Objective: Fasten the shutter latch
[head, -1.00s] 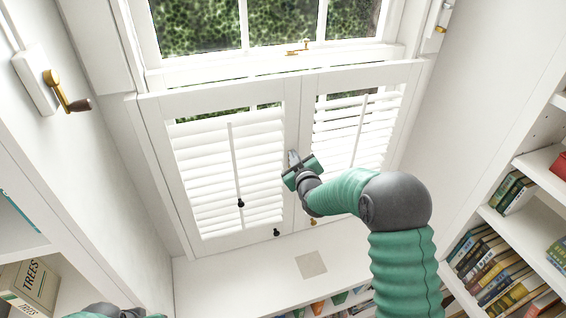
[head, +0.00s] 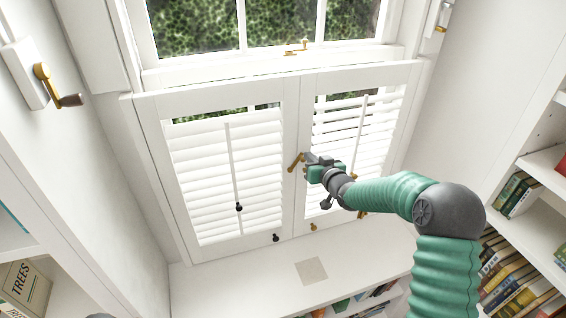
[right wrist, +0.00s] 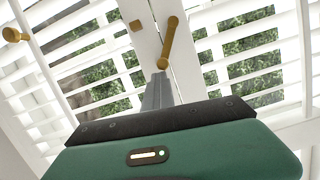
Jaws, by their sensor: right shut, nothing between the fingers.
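The brass latch (head: 296,162) is a short bar at the meeting edges of the two white shutters. It lies slanted, its upper end toward the right. In the right wrist view the latch (right wrist: 168,42) stands just beyond my fingertips, and a small brass block (right wrist: 136,25) sits to its left. I cannot tell whether the latch is engaged. My right gripper (head: 308,158) is shut and empty, just right of the latch; its fingers (right wrist: 158,92) also show in the wrist view. Contact with the latch is unclear. The left shutter (head: 178,190) and right shutter (head: 350,79) look closed.
Dark and brass knobs sit low on the shutters, and a tilt rod (head: 233,165) hangs on the left one. A brass crank (head: 55,90) juts from the left wall. The sill (head: 240,270) below is mostly clear. Bookshelves (head: 530,215) flank the right side.

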